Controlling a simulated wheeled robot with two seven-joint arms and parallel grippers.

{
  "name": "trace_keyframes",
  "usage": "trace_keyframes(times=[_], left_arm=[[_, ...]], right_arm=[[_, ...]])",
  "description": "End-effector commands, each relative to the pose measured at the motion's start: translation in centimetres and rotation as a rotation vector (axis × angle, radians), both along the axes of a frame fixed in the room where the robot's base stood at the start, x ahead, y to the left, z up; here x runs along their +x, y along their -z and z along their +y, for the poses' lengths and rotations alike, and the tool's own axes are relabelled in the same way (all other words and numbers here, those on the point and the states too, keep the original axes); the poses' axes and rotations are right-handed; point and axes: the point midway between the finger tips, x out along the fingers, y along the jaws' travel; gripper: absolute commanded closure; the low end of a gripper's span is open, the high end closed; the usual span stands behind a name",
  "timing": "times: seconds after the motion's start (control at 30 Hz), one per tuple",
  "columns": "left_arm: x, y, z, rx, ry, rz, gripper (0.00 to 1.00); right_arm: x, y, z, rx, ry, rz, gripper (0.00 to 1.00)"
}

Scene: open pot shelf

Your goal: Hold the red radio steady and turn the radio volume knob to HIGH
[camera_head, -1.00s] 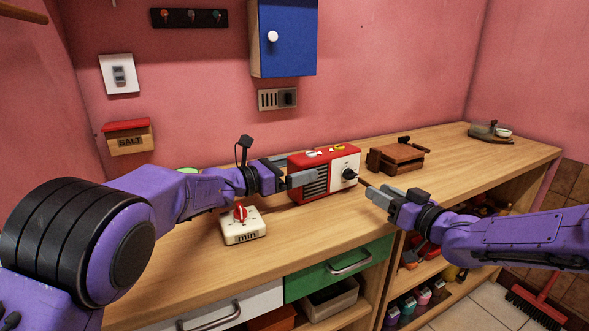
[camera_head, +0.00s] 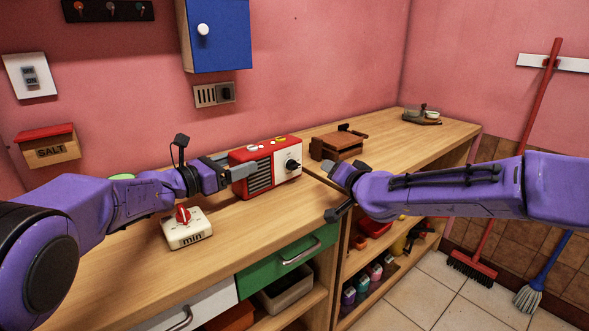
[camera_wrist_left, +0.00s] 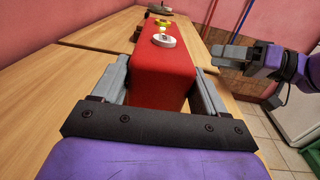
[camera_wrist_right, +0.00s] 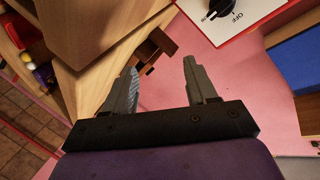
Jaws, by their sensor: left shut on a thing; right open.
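The red radio (camera_head: 258,173) stands on the wooden counter, with a white front panel on its right side. My left gripper (camera_head: 236,173) is shut on the radio's left end; in the left wrist view its fingers straddle the red body (camera_wrist_left: 163,75). The black volume knob (camera_head: 292,165) sits on the white panel; in the right wrist view the knob (camera_wrist_right: 222,7) shows at the top edge beside the word "OFF". Its exact setting is unclear. My right gripper (camera_head: 334,172) is open and empty, to the right of the radio and apart from the knob.
A white timer (camera_head: 187,230) with a red knob stands in front of my left arm. A brown wooden box (camera_head: 338,145) stands behind the radio to the right. A tray (camera_head: 421,118) lies at the far counter end. Shelves with bottles are below.

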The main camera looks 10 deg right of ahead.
Motion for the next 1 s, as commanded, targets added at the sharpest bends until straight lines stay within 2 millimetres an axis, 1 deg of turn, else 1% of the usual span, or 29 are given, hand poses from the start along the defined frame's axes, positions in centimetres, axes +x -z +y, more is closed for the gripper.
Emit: trace_keyframes(times=[0.13,0.23,0.3,0.4,0.5,0.6,0.8,0.9,1.0], left_arm=[[0.0,0.0,0.0,0.001,-0.001,-0.001,0.88],[0.0,0.0,0.0,0.001,-0.001,-0.001,0.88],[0.0,0.0,0.0,0.001,-0.001,-0.001,0.88],[0.0,0.0,0.0,0.001,-0.001,-0.001,0.88],[0.0,0.0,0.0,0.001,-0.001,-0.001,0.88],[0.0,0.0,0.0,0.001,0.0,-0.001,0.88],[0.0,0.0,0.0,0.001,0.0,-0.001,0.88],[0.0,0.0,0.0,0.001,0.0,-0.001,0.88],[0.0,0.0,0.0,0.001,0.0,-0.001,0.88]], right_arm=[[-1.2,0.3,2.4,0.189,-0.002,0.157,0.43],[-2.3,-0.1,4.8,0.332,-0.036,0.25,0.43],[-3.1,-0.4,6.5,0.434,-0.076,0.31,0.43],[-4.4,-0.1,7.8,0.566,-0.167,0.38,0.43],[-5.3,0.7,7.5,0.687,-0.28,0.389,0.43],[-5.5,0.8,6.2,0.793,-0.352,0.32,0.43],[-5.2,0.4,3.2,0.904,-0.36,0.163,0.43],[-4.9,0.4,2.7,0.915,-0.352,0.134,0.43],[-3.8,0.4,3.4,0.914,-0.35,0.129,0.43]])
